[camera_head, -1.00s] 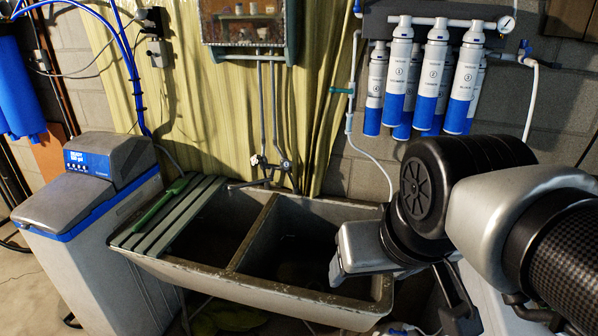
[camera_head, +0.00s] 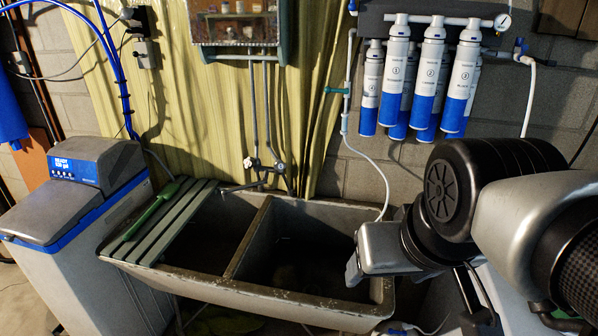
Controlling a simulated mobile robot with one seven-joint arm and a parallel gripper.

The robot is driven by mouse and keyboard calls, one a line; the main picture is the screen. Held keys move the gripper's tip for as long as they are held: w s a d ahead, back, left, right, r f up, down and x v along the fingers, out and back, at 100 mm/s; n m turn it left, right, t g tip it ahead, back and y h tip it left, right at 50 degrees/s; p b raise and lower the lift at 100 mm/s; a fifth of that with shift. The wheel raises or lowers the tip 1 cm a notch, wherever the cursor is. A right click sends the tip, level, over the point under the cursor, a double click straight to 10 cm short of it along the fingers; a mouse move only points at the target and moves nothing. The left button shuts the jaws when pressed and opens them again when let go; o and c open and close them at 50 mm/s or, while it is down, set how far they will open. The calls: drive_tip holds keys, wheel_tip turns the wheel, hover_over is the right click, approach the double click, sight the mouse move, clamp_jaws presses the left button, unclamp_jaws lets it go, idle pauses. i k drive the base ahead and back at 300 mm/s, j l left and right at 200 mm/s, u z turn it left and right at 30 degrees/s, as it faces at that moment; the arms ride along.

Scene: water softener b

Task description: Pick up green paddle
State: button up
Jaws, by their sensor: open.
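The green paddle (camera_head: 153,212) lies slantwise on the grey slatted board (camera_head: 174,226), which covers the left end of the double sink (camera_head: 268,240).
A water softener (camera_head: 75,195) stands just left of the sink. A faucet (camera_head: 262,172) rises behind the basins. Several blue-white filter cartridges (camera_head: 430,85) hang on the wall at upper right. The basins look empty.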

sight(169, 192)
drive_tip(key=i+j+u, duration=0.1)
drive_tip(key=j, duration=0.45)
drive_tip(key=i+j+u, duration=0.1)
drive_tip(key=i+j, duration=0.2)
drive_tip(key=j, duration=0.2)
drive_tip(key=i+j+u, duration=0.1)
drive_tip(key=j, duration=0.45)
drive_tip(key=i+j+u, duration=0.1)
drive_tip(key=i+j, duration=0.25)
drive_tip(key=i+j+u, duration=0.15)
drive_tip(key=i+j, duration=0.15)
drive_tip(key=j, duration=0.3)
drive_tip(key=i+j+u, duration=0.1)
drive_tip(key=i+j, duration=0.15)
drive_tip(key=j, duration=0.2)
